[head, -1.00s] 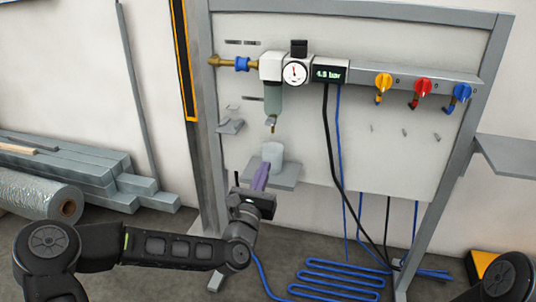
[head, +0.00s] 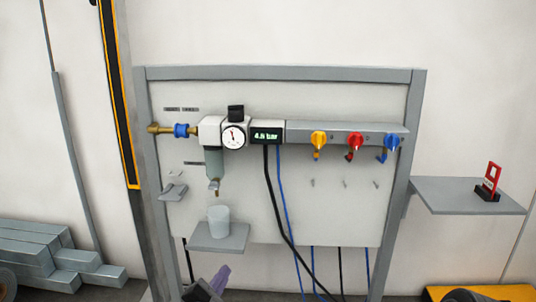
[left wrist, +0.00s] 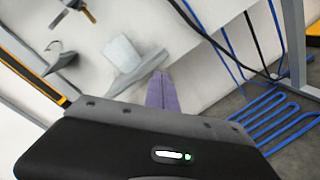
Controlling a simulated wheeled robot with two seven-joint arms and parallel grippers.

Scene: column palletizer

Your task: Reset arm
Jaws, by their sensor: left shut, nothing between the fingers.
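My left gripper (head: 220,280) is low in the head view, below the small grey shelf (head: 234,243). Its purple fingers are shut and empty; they also show in the left wrist view (left wrist: 162,92). A pale cup (head: 218,221) stands on the shelf under the filter bowl (head: 214,163) of the air unit. The cup also shows in the left wrist view (left wrist: 122,54), above and left of the fingers, apart from them. My right gripper is not in view.
The panel carries a pressure gauge (head: 234,135), a display (head: 267,135) reading about 4.8 bar, and yellow (head: 319,139), red (head: 355,142) and blue (head: 391,142) valves. Hoses hang below. A side shelf (head: 455,195) at right holds a red lockout-like item (head: 490,181).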

